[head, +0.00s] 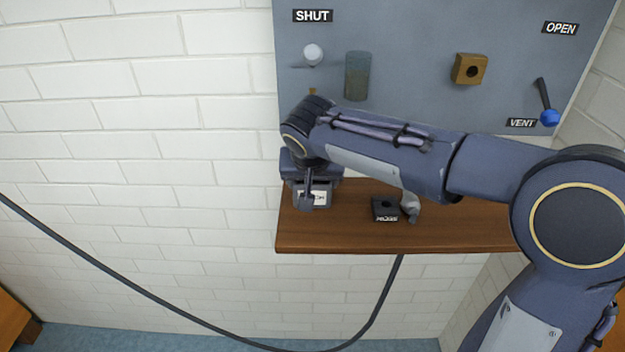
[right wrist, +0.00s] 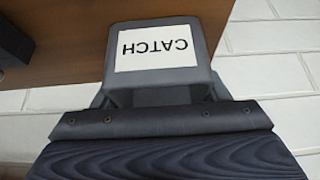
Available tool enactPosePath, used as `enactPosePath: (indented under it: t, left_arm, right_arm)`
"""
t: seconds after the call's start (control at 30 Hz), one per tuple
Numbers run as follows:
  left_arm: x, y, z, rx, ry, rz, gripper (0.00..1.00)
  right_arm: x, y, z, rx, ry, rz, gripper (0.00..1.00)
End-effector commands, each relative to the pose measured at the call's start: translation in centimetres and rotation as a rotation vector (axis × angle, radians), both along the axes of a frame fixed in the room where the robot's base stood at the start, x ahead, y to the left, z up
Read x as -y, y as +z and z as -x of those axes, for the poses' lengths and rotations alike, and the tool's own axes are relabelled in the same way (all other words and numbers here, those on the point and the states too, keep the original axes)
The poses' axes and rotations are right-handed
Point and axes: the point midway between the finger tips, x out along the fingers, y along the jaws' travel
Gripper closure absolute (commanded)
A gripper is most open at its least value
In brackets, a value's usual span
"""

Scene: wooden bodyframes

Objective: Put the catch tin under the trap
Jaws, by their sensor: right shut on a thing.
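The catch tin (right wrist: 205,50) is a grey box with a white label reading CATCH, upside down in the right wrist view. In the head view its pale label (head: 312,198) shows at the left end of the wooden shelf. My right gripper (head: 311,192) is shut on the tin. I cannot tell whether the tin touches the shelf. A murky, translucent cylinder (head: 357,76) on the grey panel, up and right of the gripper, looks like the trap. My right arm covers the panel area below it. My left gripper is not in view.
The wooden shelf (head: 345,240) holds a small dark block (head: 385,209) with a label and a grey hose end (head: 410,206) beside it. The grey panel (head: 420,30) carries a white knob (head: 313,54), a brass block (head: 469,69) and a blue-tipped lever (head: 548,115). A dark hose hangs below.

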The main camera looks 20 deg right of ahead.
Motion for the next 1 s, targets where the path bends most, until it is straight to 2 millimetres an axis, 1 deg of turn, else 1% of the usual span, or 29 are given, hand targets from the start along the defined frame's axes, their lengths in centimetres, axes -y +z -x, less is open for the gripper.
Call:
enactPosePath:
  t: [0.03, 0.17, 0.2, 0.33, 0.6, 0.73, 0.87, 1.0]
  left_arm:
    - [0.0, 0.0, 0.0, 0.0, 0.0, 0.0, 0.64]
    - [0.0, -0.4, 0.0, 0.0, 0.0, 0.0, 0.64]
    - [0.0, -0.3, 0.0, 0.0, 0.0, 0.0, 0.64]
    - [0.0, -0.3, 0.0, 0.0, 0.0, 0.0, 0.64]
    - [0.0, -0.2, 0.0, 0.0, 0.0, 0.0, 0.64]
    - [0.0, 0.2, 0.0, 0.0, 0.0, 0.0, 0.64]
    - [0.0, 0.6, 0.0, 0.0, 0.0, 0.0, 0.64]
    - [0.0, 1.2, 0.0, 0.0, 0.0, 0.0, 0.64]
  right_arm:
    - [0.0, 0.2, -0.1, 0.005, 0.001, -0.002, 0.83]
    - [0.0, -0.2, 0.0, 0.004, 0.0, -0.001, 0.83]
    - [0.0, -0.3, 0.0, 0.0, 0.0, 0.0, 0.28]
    - [0.0, -0.3, 0.0, 0.0, 0.0, 0.0, 0.11]
    - [0.0, -0.2, 0.0, 0.0, 0.0, 0.0, 0.1]
    - [-0.1, 0.6, 0.2, 0.001, 0.0, -0.001, 0.1]
    - [-0.4, 2.5, 1.2, 0.003, 0.001, -0.001, 0.1]
    - [-0.8, 5.3, 2.7, 0.005, 0.003, -0.002, 0.1]
